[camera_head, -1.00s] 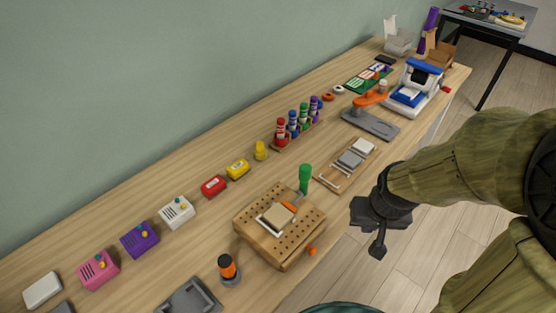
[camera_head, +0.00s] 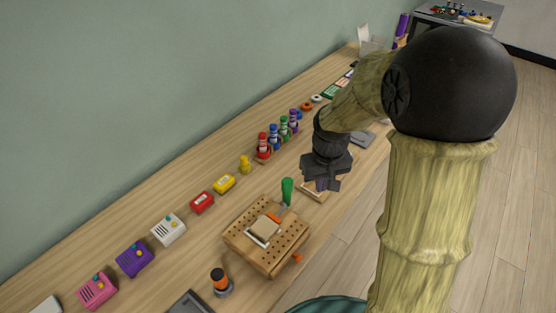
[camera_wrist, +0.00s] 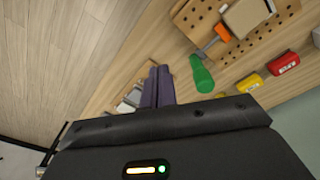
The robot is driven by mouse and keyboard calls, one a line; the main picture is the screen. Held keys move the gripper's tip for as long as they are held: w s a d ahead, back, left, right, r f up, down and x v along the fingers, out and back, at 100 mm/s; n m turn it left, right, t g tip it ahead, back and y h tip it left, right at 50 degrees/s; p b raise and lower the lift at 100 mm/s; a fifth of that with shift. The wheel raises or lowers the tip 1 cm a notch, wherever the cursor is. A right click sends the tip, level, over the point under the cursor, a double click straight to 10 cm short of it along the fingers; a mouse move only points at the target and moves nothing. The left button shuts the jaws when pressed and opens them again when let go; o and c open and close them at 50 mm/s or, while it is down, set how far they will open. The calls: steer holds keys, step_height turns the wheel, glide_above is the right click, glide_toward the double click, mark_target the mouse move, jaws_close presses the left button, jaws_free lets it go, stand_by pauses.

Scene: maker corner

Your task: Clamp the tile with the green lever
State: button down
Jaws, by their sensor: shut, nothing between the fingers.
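The green lever (camera_head: 287,190) stands upright at the back corner of a wooden pegboard block (camera_head: 240,239). It also shows in the wrist view (camera_wrist: 201,75). A beige tile (camera_head: 264,227) lies in a light frame on the block, with an orange clamp tip (camera_head: 274,217) at its edge; whether the tip presses on it I cannot tell. In the wrist view the tile (camera_wrist: 247,13) is at the top right. My gripper (camera_head: 321,186) is shut and empty, to the right of the lever. In the wrist view its purple fingers (camera_wrist: 158,86) are together, left of the lever and apart from it.
A wooden tray (camera_head: 312,194) is mostly hidden behind my gripper. Red (camera_head: 202,202) and yellow (camera_head: 224,183) boxes line the wall side, with several bottles (camera_head: 263,146) farther back. An orange-and-black knob (camera_head: 220,282) stands in front of the block.

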mark_target(287, 193)
steer(key=w+a+r+n+g+h+p, duration=0.1)
steer(key=w+a+r+n+p, duration=0.1)
steer(key=w+a+p, duration=0.3)
steer(key=w+a+r+n+g+h+p, duration=0.1)
steer(key=w+a+r+n+g+p, duration=0.1)
steer(key=w+a+p, duration=0.4)
steer(key=w+a+n, duration=0.1)
steer(key=a, duration=0.3)
steer(key=shift+w+a+r+n, duration=0.15)
steer(key=shift+w+r+n, duration=0.15)
steer(key=shift+w, duration=0.1)
steer(key=shift+f+p, duration=0.1)
steer(key=shift+p, duration=0.2)
steer(key=s+d+f+p, duration=0.4)
steer(key=f, duration=0.5)
steer(key=shift+s+d+f+p, duration=0.15)
steer(key=shift+s+f+p, duration=0.15)
steer(key=shift+p, duration=0.1)
steer(key=shift+w, duration=0.15)
